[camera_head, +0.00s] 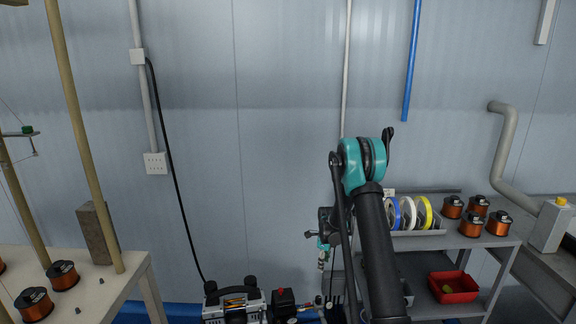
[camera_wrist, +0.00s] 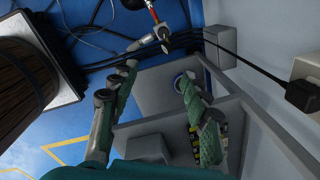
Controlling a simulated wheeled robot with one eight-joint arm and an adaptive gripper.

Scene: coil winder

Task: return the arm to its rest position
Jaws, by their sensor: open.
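My gripper (camera_wrist: 157,78) is open in the wrist view, with its two green-padded fingers apart and nothing between them. It points down over a grey box-like unit (camera_wrist: 150,92) near the floor. In the head view my arm rises from the lower right and bends at a teal joint. My gripper (camera_head: 323,256) hangs small behind the arm there, in front of the wall and partly hidden.
A grey shelf cart (camera_head: 415,243) with copper coils, tape rolls and a red bin (camera_head: 453,287) stands right. A bench (camera_head: 95,292) with coils stands left. A compressor-like machine (camera_head: 234,303) sits low centre. Black cables (camera_wrist: 100,62) cross the wrist view beyond my fingers.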

